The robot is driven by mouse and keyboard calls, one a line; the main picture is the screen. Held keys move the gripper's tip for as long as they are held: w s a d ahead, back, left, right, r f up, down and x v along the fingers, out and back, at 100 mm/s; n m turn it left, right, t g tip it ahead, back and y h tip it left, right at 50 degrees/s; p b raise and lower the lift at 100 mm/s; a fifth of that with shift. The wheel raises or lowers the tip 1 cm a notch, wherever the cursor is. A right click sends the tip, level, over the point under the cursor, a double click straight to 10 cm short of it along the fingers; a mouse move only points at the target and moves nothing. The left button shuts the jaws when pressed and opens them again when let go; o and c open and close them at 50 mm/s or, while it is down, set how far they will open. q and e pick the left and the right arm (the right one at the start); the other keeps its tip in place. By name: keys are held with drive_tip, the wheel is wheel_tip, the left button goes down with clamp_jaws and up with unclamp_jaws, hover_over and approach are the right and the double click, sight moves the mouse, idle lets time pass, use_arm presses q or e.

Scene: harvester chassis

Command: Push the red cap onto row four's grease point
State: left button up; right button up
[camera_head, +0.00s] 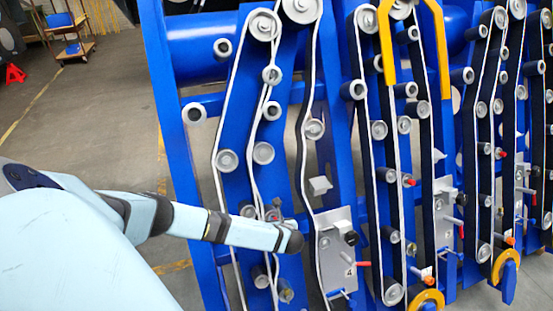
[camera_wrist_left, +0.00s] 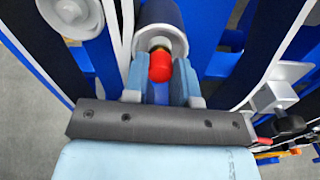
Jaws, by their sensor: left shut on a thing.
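The red cap (camera_wrist_left: 159,67) is between the two pale blue fingers of my left gripper (camera_wrist_left: 159,82) in the left wrist view, and the gripper is shut on it. Just past the cap is the round grey end of a roller (camera_wrist_left: 160,38), with a small yellowish fitting partly hidden behind the cap. I cannot tell whether cap and fitting touch. In the head view my left arm reaches to the left of the plate marked 4 (camera_head: 335,250); its fingers are hard to make out there. My right gripper is not in view.
The blue chassis frame (camera_head: 178,150) carries several rows of rollers and belts. By the plate are a black knob (camera_head: 351,238) and a red handle (camera_head: 361,264). A yellow bracket (camera_head: 440,45) stands out at top right. Open floor (camera_head: 85,130) lies left.

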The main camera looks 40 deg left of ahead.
use_arm(q)
drive_tip(key=o, duration=1)
drive_tip(key=shift+c, duration=0.2)
drive_tip(key=b+v, duration=0.1)
drive_tip(key=v, duration=1.2)
drive_tip(key=shift+s+d, duration=0.2)
drive_tip(key=shift+d, duration=0.1)
drive_tip(key=shift+r, duration=0.1)
drive_tip(key=s+d+f+n+h, duration=0.4)
drive_tip(key=s+d+h, duration=0.15)
drive_tip(key=d, duration=0.45)
drive_tip(key=s+d+f+n+h, duration=0.3)
drive_tip(key=s+d+n+h, duration=0.25)
drive_tip(key=d, duration=0.35)
drive_tip(key=s+a+r+n+t+h, duration=0.2)
drive_tip(key=s+r+n+t, duration=0.2)
drive_tip(key=n, duration=0.8)
drive_tip(key=s+t, duration=0.1)
drive_tip(key=s, duration=0.1)
drive_tip(key=shift+s+n+t+h, duration=0.3)
drive_tip(key=shift+s+n, duration=0.05)
drive_tip(key=shift+s, duration=0.05)
